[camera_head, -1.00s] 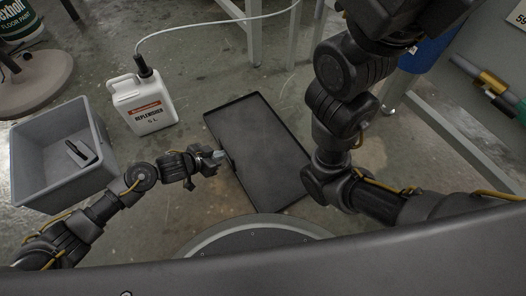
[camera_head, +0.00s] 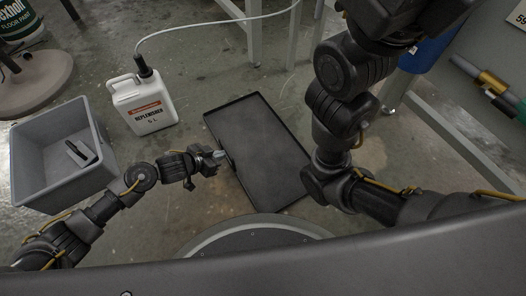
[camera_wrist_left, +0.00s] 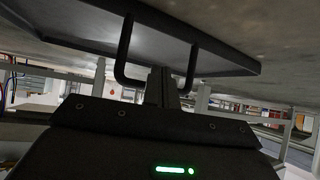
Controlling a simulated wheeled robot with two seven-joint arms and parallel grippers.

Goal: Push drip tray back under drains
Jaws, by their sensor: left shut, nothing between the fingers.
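The drip tray (camera_head: 262,150) is a flat, dark rectangular tray with a low rim, lying on the floor in front of my base. My left gripper (camera_head: 219,155) is shut and empty beside the tray's left edge. In the wrist view its fingers (camera_wrist_left: 162,84) are close together between the handle's two legs; I cannot tell whether they touch it. My right arm stands at the right; its gripper is not visible.
A white replenisher jug (camera_head: 146,103) with a hose stands behind left of the tray. A grey bin (camera_head: 55,185) holding a dark object is at the left. Metal legs (camera_head: 253,35) stand behind the tray, with bare floor between.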

